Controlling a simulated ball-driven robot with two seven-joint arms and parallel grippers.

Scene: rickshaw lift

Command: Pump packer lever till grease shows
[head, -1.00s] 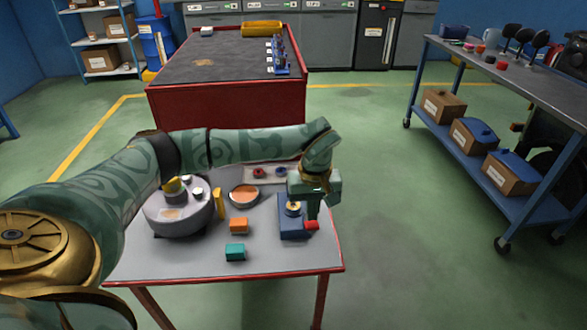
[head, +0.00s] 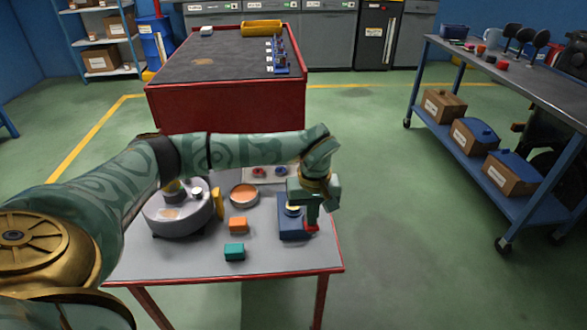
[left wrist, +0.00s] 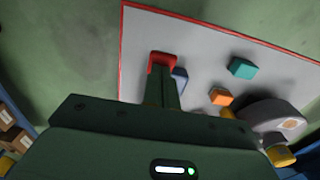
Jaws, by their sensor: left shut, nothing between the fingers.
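The bearing packer (head: 290,229) is a blue block with a round pale and brass top, at the right side of the small table. Its red lever end (head: 311,229) sits at the block's right front. My left gripper (head: 313,222) points down over that lever end, shut and empty, its fingertips at or touching the red part; contact is not certain. In the left wrist view the fingers (left wrist: 163,80) reach the red lever end (left wrist: 162,59), with a little of the blue packer (left wrist: 180,77) beside them. No grease can be made out. My right gripper is out of view.
The red-edged table (head: 190,262) also holds a grey round machine (head: 170,222), an orange block (head: 238,225), a teal block (head: 234,252), a round copper-coloured dish (head: 244,195) and a tray with small parts (head: 266,174). A blue cart (head: 530,200) stands right; floor between is clear.

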